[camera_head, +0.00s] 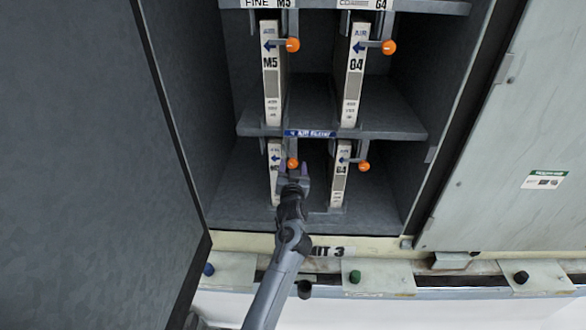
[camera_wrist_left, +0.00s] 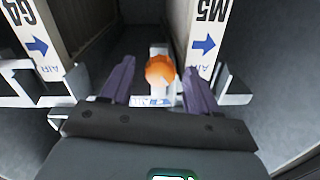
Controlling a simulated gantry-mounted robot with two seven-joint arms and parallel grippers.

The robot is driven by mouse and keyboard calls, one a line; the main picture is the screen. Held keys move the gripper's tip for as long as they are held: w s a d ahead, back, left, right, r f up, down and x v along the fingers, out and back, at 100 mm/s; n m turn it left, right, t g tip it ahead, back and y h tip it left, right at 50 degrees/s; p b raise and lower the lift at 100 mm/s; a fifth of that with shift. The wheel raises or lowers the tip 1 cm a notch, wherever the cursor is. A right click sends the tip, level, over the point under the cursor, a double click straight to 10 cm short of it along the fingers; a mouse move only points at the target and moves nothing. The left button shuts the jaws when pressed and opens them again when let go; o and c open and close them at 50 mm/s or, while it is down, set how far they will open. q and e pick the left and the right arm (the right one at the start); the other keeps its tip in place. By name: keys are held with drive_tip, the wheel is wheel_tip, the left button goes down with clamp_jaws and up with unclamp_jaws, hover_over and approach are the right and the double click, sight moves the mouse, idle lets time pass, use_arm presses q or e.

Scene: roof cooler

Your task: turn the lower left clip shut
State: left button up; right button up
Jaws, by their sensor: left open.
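The lower left clip has an orange ball knob (camera_head: 292,163), beside the lower left filter (camera_head: 274,185) marked M5. In the left wrist view the knob (camera_wrist_left: 160,68) sits between my fingers, with a pale metal bar behind it. My left gripper (camera_head: 293,172) is open around the knob, with a gap on both sides, so I see no grip on it. The wrist view is upside down, with the M5 filter (camera_wrist_left: 210,40) at right. Part of the clip is hidden by the knob and gripper, so its exact angle is unclear. My right gripper is out of view.
The lower right filter (camera_head: 338,178) has its own orange knob (camera_head: 364,166). Two upper filters have orange-knobbed clips, such as the upper left knob (camera_head: 292,45). A shelf (camera_head: 395,130) lies above the gripper. A dark panel (camera_head: 80,150) stands at left.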

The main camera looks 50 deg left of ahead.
use_arm(q)
drive_tip(key=c, duration=1)
drive_tip(key=shift+c, duration=0.2)
drive_tip(key=shift+n, duration=0.8)
drive_tip(key=n, duration=0.3)
drive_tip(key=shift+b, duration=0.3)
drive_tip(key=n+b, duration=0.1)
drive_tip(key=n, duration=0.3)
drive_tip(key=shift+h, duration=0.3)
drive_tip(key=shift+n, duration=0.8)
